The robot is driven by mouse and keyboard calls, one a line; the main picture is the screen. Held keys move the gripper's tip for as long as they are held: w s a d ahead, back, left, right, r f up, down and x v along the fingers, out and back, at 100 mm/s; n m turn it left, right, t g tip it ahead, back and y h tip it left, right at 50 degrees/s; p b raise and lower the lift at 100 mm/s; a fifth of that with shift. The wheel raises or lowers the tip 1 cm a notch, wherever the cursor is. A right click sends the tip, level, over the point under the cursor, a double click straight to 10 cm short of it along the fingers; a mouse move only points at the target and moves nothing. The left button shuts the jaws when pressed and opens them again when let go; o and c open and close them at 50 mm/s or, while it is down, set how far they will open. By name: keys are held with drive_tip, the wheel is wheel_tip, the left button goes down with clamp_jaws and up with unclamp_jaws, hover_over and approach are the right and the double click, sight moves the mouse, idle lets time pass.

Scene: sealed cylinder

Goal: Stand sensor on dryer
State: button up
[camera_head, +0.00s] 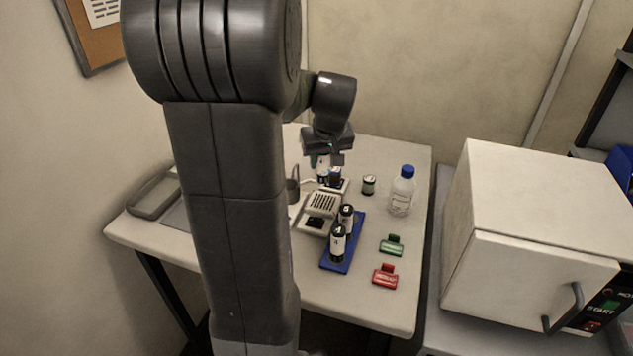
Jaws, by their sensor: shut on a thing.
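My gripper (325,161) points down over the back middle of the table, shut on a small white-and-dark cylinder (322,173). The fingers partly hide it, and I cannot tell if it touches what is below. A dark blue-black piece (336,178) shows right beside it, above a pale base. Just in front is a beige device with a slotted top (322,204). No readable label shows which thing is the sensor or the dryer. Two black-and-white cylinders, one nearer (338,243) and one farther (347,217), stand upright on a blue tray (354,250).
A short black-and-white cylinder (369,185) and a blue-capped bottle (402,191) stand right of my gripper. Green (391,246) and red (385,277) label blocks sit near the right edge. A white oven-like box (530,230) stands farther right. My arm hides the table's left middle.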

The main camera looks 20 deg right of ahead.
sight(323, 180)
wheel_tip(323, 180, down, 3)
drive_tip(key=shift+s+d+r, duration=0.1)
drive_tip(key=shift+d+r, duration=0.05)
drive_tip(key=shift+f, duration=2)
drive_tip(key=shift+f, duration=0.1)
drive_tip(key=o, duration=1.1)
drive_tip(key=shift+c, duration=0.2)
drive_tip(key=shift+r, duration=0.25)
drive_tip(key=v, duration=1.1)
drive_tip(key=shift+s+r, duration=0.25)
drive_tip(key=shift+r, duration=0.05)
